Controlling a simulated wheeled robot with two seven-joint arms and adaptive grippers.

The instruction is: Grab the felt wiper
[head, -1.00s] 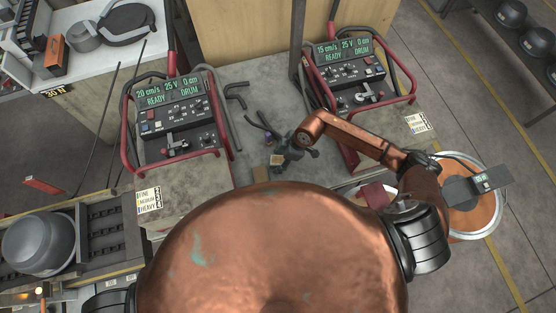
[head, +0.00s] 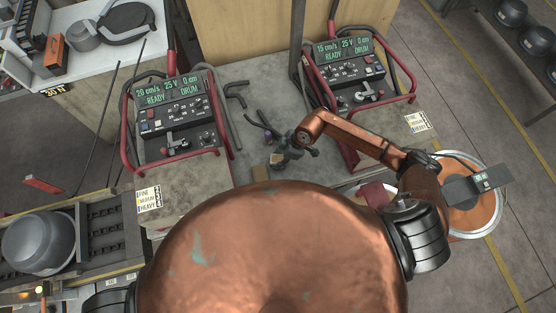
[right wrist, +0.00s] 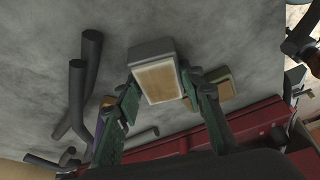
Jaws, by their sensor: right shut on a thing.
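The felt wiper (right wrist: 157,78), a grey block with a tan pad face, sits between the fingertips of my right gripper (right wrist: 158,88) in the right wrist view. The fingers are shut on its sides, and its pad faces the camera. In the head view my right gripper (head: 291,152) is over the grey bench top between the two consoles, with the wiper's tan face (head: 277,159) at its fingertips. I cannot tell whether the wiper touches the bench. My left gripper is not in view.
Two red-framed consoles (head: 178,125) (head: 347,72) stand left and right of the gripper. Dark bent rods (right wrist: 78,85) lie beside it on the bench. Another tan-and-green piece (right wrist: 213,88) lies behind the right finger. A copper-coloured drum (head: 478,215) stands at the right.

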